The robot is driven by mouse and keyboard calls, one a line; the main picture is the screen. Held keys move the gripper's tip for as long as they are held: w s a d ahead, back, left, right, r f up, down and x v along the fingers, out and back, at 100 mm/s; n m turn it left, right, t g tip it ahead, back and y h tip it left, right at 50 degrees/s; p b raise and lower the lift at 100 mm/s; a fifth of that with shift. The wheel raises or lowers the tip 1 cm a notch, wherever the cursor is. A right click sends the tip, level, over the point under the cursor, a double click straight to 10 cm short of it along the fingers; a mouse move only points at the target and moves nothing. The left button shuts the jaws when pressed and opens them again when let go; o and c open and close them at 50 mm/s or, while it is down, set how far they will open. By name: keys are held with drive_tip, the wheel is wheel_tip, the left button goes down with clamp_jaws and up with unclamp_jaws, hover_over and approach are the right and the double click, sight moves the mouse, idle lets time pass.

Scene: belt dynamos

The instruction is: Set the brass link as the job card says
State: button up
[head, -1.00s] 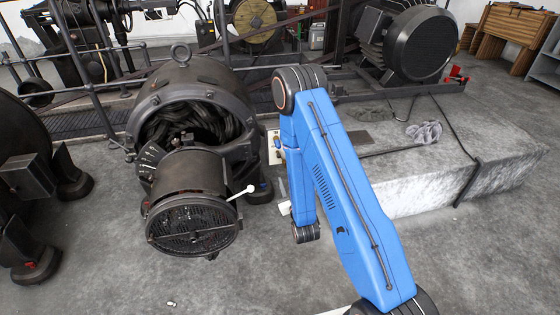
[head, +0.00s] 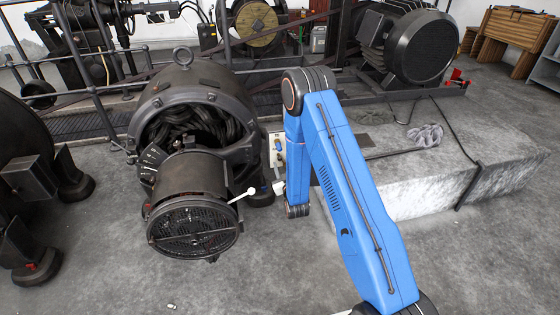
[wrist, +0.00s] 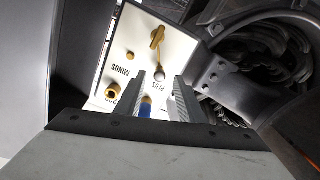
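In the wrist view a white terminal board (wrist: 133,45) carries the words MINUS and PLUS, seen upside down. A brass link (wrist: 157,42) lies on it near the top, with a pale round knob (wrist: 160,74) at its lower end, close to my fingertips. A brass terminal (wrist: 112,92) is at the lower left. My gripper (wrist: 159,86) is open, its fingers apart, in front of the board. A blue-collared part (wrist: 146,107) shows between the fingers; contact cannot be told. The board also shows in the head view (head: 270,150). No job card is readable.
The dark dynamo (head: 190,110) stands left of the board, with a white-knobbed lever (head: 247,193) sticking out toward my arm. A pale stone plinth (head: 440,185) lies to the right. The floor in front is mostly clear.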

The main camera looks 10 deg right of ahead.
sight(280, 160)
drive_tip(key=shift+w, duration=2.15)
clamp_jaws()
